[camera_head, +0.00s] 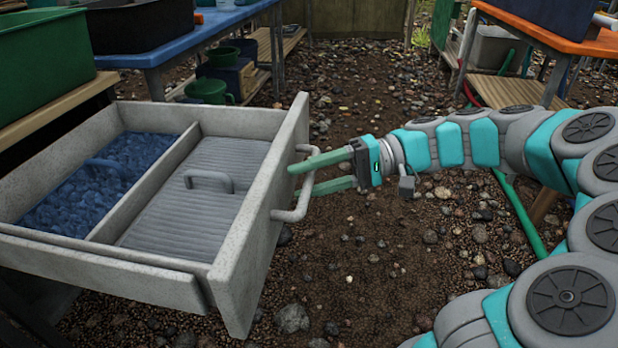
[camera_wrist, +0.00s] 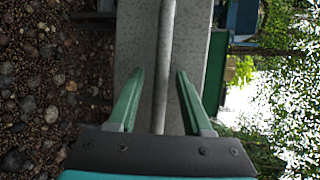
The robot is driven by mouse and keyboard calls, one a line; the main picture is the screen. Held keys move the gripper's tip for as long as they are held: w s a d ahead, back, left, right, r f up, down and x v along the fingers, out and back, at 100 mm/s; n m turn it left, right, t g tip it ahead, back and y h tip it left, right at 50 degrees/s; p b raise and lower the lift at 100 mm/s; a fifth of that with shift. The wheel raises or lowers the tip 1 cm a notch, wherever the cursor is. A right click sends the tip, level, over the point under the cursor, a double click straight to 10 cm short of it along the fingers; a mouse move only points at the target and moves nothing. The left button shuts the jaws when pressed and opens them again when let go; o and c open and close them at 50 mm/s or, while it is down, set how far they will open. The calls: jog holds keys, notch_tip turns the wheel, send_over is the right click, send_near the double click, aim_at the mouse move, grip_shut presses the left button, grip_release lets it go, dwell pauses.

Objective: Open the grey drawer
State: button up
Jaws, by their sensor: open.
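The grey drawer (camera_head: 240,262) is pulled well out at the left in the head view, its inside in plain sight. It has two compartments, one with blue material (camera_head: 85,190) and one with a ribbed grey panel (camera_head: 195,190). Its bar handle (camera_head: 300,190) is on the front face. My gripper (camera_head: 303,176) is open at the handle, with its green fingers pointing at the drawer front. In the wrist view the handle (camera_wrist: 165,70) runs between the two open fingers (camera_wrist: 158,95). I cannot tell whether either finger touches it.
A green bin (camera_head: 45,65) and a dark bin (camera_head: 140,25) stand on tables behind the drawer. An orange-topped table (camera_head: 560,40) is at the back right. A green hose (camera_head: 520,215) crosses behind my arm. The pebbly ground (camera_head: 350,270) in the middle is clear.

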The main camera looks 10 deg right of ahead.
jog(key=d+r, duration=0.1)
jog(key=d, duration=0.6)
jog(key=shift+d+r+p, duration=0.2)
jog(key=shift+d+p, duration=0.15)
jog(key=shift+p, duration=0.05)
